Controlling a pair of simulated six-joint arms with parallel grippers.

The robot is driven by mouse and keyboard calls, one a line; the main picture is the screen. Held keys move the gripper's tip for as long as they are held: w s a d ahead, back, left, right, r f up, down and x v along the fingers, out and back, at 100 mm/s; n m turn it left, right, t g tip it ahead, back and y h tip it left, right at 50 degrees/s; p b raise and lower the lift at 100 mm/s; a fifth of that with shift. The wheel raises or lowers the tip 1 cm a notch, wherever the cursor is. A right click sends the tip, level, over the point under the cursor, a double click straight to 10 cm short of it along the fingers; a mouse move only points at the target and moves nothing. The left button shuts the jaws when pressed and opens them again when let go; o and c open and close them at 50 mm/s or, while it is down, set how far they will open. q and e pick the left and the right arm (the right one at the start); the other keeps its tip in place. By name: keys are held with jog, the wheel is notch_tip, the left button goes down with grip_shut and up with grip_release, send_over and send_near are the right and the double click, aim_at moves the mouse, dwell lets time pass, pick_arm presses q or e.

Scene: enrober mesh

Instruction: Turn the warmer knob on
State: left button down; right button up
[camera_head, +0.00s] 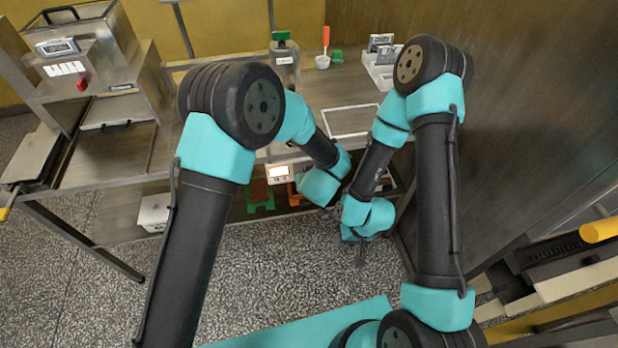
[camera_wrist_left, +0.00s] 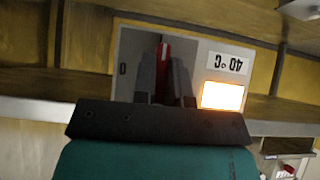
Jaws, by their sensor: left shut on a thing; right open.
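My right gripper (camera_head: 361,258) hangs open and empty over the floor, in front of the bench.
A steel machine with a display (camera_head: 58,47) stands at the bench's left. A steel container with a green top (camera_head: 284,62), a white pot with an orange-handled tool (camera_head: 323,61) and a white tray (camera_head: 378,70) stand at the back. My forearms are close together. The floor in front is clear.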

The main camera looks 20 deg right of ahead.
pick_arm(q)
jog(key=shift+w+r, duration=0.15)
jog(key=shift+w, duration=0.1)
jog(key=c, duration=1.2)
grip_release()
jog(key=shift+o, duration=0.2)
jog(key=shift+s, duration=0.1)
jog(key=shift+s+h, duration=0.1)
jog(key=shift+h, duration=0.3)
jog(key=shift+a+n+h, duration=0.1)
jog(key=shift+n+h, duration=0.6)
jog(key=shift+h, duration=0.2)
jog(key=shift+h, duration=0.3)
jog(key=shift+a+f+n+h, duration=0.1)
jog(key=shift+f+n+h, duration=0.1)
jog(key=shift+n+h, duration=0.3)
